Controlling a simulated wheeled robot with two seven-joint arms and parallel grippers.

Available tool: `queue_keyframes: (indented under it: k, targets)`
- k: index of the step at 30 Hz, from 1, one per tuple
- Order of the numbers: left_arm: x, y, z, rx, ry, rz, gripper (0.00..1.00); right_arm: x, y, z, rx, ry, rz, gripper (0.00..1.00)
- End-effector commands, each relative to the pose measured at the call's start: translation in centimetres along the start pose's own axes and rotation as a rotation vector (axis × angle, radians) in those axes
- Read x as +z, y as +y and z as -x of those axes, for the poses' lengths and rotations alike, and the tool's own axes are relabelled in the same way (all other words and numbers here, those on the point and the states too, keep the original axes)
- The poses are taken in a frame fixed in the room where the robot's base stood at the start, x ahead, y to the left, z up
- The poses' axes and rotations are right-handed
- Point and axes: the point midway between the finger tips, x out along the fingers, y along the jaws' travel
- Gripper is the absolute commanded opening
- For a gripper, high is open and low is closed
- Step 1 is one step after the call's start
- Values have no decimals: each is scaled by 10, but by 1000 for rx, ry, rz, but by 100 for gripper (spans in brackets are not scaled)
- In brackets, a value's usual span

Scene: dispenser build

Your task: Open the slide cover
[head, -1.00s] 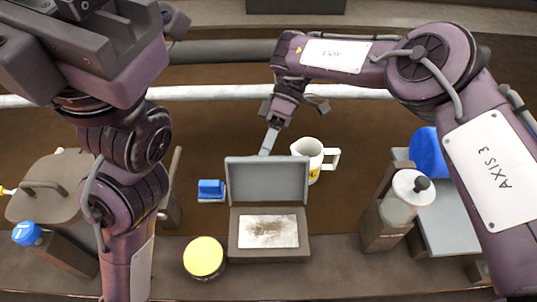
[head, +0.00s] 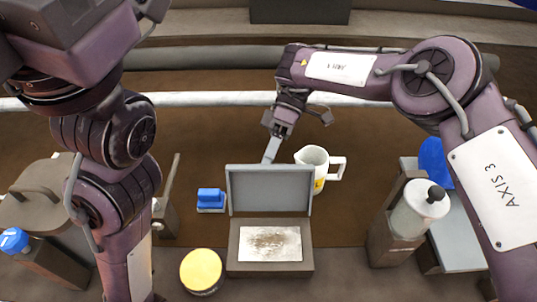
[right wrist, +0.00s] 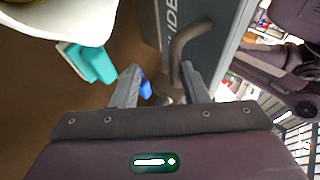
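The grey slide cover (head: 270,190) is a flat panel standing upright at the back edge of a brown box (head: 234,245). Inside the box lies a mottled white pad (head: 270,244). My right gripper (head: 269,155) is behind the panel, its fingers pointing down. In the right wrist view, the cover (right wrist: 220,35) shows part of the lettering "SLIDE". A curved metal handle (right wrist: 178,52) stands between the parted fingers of my right gripper (right wrist: 160,85); contact cannot be told. My left arm rises at the left, with its fingers out of view.
A white mug (head: 316,160) stands right behind the box. A blue block (head: 211,198) and a yellow-lidded jar (head: 201,270) are to its left. A clear canister (head: 417,210) stands on a brown holder at right. Brown floor between the box and canister is clear.

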Motion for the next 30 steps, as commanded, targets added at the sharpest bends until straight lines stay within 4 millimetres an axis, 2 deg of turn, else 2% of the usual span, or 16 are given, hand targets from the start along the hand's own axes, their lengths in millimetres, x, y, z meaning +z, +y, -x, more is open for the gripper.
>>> queue_keyframes:
  k: [13,17,18,20,30]
  targets:
    - [1,0,-3,1,2,1,36,0,0,5,6,1,-2,33]
    - [2,0,-7,1,3,11,36,-2,-1,24,11,2,-1,33]
    - [7,3,-2,2,-18,25,36,-2,-2,32,11,1,-1,33]
    - [10,6,4,4,-30,32,36,-1,0,36,8,4,-1,33]
    - [9,6,5,4,-31,35,36,-2,0,69,2,4,3,33]
